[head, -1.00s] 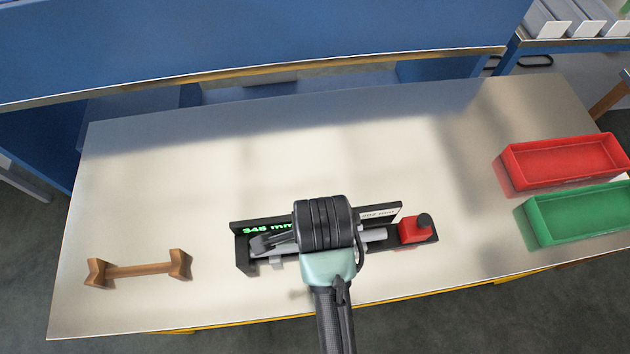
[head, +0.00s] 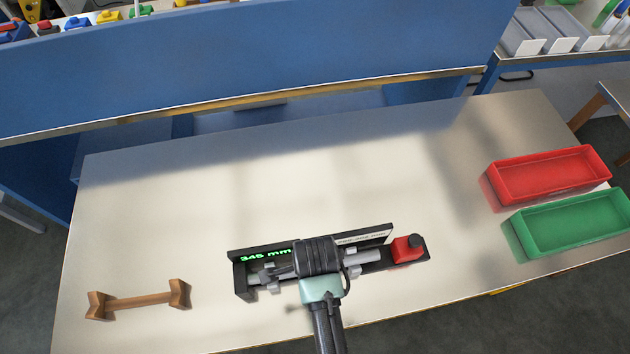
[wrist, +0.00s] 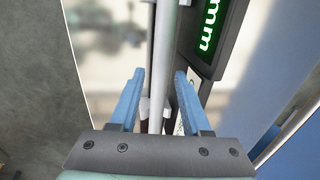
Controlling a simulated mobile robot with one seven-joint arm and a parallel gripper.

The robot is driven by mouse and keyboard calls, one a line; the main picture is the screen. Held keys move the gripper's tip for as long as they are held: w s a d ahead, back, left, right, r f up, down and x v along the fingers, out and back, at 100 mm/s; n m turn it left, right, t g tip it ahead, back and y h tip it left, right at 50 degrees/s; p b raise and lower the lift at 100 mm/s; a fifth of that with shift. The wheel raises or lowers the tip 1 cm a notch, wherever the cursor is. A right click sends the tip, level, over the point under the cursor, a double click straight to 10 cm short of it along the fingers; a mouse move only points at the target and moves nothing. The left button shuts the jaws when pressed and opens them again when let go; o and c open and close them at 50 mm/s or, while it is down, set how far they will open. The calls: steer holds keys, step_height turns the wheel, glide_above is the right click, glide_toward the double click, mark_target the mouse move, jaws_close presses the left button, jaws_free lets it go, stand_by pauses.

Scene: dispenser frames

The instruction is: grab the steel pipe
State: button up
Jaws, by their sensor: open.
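The steel pipe (head: 366,256) is a grey rod lying along a black measuring fixture (head: 384,234) whose green display (head: 266,255) reads 345 mm. My gripper (head: 318,262) is over the middle of the pipe in the head view and hides that part of it. In the wrist view my gripper (wrist: 160,76) is open, with one blue finger on each side of the pipe (wrist: 162,50). I cannot tell whether the fingers touch the pipe.
A red block with a dark knob (head: 406,248) sits at the fixture's right end. A wooden cradle (head: 140,300) stands at the left of the table (head: 220,190). A red bin (head: 550,196) and a green bin (head: 575,241) stand at the right. The table's back middle is clear.

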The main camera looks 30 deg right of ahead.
steer(key=shift+w+d+f, duration=0.1)
steer(key=shift+w+f, duration=0.15)
steer(key=shift+f, duration=0.7)
steer(key=shift+w+d+f, duration=0.1)
steer(key=shift+w+f, duration=0.1)
steer(key=shift+f, duration=0.7)
jaws_close()
